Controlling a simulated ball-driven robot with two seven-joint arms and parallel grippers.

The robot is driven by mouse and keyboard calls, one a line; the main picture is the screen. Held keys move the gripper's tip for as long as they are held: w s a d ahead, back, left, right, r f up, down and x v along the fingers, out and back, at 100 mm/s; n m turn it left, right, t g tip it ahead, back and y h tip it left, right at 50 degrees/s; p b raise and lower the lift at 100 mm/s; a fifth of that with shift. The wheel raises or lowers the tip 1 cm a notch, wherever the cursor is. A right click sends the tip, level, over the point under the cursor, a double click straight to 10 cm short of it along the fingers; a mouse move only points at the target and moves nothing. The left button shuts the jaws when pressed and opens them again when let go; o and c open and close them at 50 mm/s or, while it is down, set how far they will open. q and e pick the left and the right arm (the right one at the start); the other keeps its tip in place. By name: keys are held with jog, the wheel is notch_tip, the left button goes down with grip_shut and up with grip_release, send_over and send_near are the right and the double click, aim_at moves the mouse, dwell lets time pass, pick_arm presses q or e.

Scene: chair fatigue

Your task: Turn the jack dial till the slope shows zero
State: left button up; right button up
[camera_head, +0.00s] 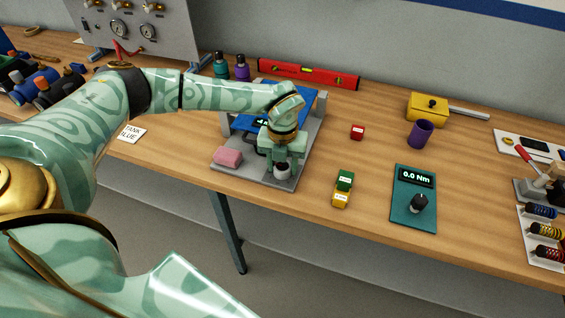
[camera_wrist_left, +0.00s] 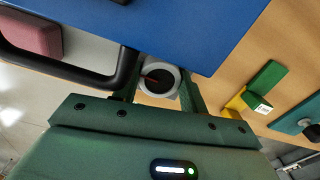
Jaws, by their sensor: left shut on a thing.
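The jack dial (camera_head: 282,171) is a round pale knob with a dark top at the front of the grey jack base (camera_head: 228,175). In the left wrist view the dial (camera_wrist_left: 158,80) shows a red pointer mark on its dark face. My left gripper (camera_head: 283,163) reaches down from above and is shut on the dial, with a finger on either side. A blue plate (camera_head: 308,103) lies on the jack frame. A small display with green digits (camera_head: 262,122) is partly hidden by my gripper, and I cannot read the slope fully. My right gripper is not in view.
A pink block (camera_head: 228,157) lies on the base left of the gripper. Red (camera_head: 357,132), green (camera_head: 345,180) and yellow (camera_head: 340,198) blocks stand to the right. A teal torque unit (camera_head: 414,205) reads 0.0 Nm. A red level (camera_head: 308,74) lies behind.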

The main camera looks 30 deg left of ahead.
aim_at(283, 165)
pick_arm(q)
jog(key=shift+w, duration=0.1)
jog(key=o, duration=0.7)
jog(key=shift+r, duration=0.1)
notch_tip(283, 165, up, 16)
jog(key=p, duration=0.2)
jog(key=shift+p, duration=0.35)
jog(key=shift+r, duration=0.1)
